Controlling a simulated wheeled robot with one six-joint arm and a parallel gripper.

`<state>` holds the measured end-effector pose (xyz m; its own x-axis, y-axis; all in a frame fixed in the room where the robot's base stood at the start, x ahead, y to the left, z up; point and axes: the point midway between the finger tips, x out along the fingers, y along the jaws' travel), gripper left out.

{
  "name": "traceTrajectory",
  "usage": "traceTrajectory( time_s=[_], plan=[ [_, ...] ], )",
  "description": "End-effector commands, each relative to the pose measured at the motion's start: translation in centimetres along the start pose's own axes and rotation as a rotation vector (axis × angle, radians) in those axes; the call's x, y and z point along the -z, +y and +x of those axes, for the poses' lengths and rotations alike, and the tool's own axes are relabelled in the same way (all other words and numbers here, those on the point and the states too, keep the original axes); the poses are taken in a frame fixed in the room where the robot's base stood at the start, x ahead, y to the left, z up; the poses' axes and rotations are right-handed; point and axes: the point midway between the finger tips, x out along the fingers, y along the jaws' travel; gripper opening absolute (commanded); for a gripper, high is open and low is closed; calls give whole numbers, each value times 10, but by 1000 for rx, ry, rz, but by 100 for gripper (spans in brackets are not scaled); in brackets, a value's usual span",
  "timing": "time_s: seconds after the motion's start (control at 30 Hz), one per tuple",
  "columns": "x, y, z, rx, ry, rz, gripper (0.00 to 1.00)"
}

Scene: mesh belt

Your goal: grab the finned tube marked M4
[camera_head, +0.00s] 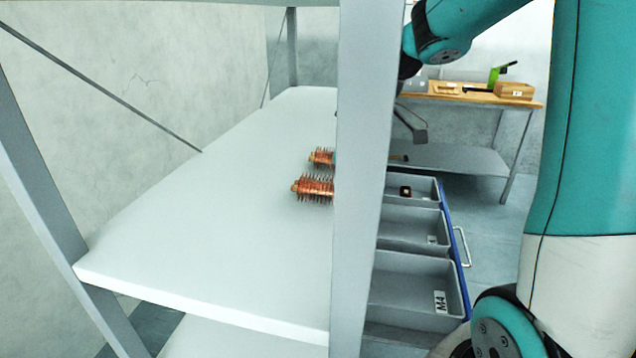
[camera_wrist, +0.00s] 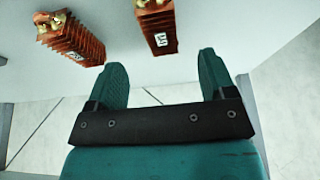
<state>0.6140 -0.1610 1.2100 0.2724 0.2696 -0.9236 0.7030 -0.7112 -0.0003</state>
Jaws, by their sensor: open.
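Two copper finned tubes lie on the white shelf (camera_head: 190,220). The nearer tube (camera_head: 314,188) and the farther tube (camera_head: 321,157) are each partly hidden by the grey post. Each has a small white label, too small to read surely, so I cannot tell which is M4. My gripper (camera_wrist: 162,72) is open and empty, its fingertips just short of the right tube. In the head view it is hidden behind the post.
The grey shelf post (camera_head: 362,180) stands in front of the tubes. Beyond it are grey bins; the nearest bin (camera_head: 405,285) bears an M4 label. A wooden table (camera_head: 470,97) with small items stands behind. The shelf's left part is bare.

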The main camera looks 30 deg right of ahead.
Motion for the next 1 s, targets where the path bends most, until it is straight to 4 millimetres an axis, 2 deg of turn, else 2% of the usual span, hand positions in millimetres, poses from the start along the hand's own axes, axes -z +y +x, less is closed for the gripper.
traceTrajectory(
  time_s=[0.2, 0.43, 0.7, 0.97, 1.0],
  plan=[
    [2, -2, 37, 7, -2, -3, 77],
    [3, -1, 55, 5, -2, -3, 77],
    [5, 0, 93, 4, -2, -3, 77],
    [4, 1, 99, 0, -1, -3, 77],
    [4, 1, 99, 0, -1, -2, 74]
  ],
)
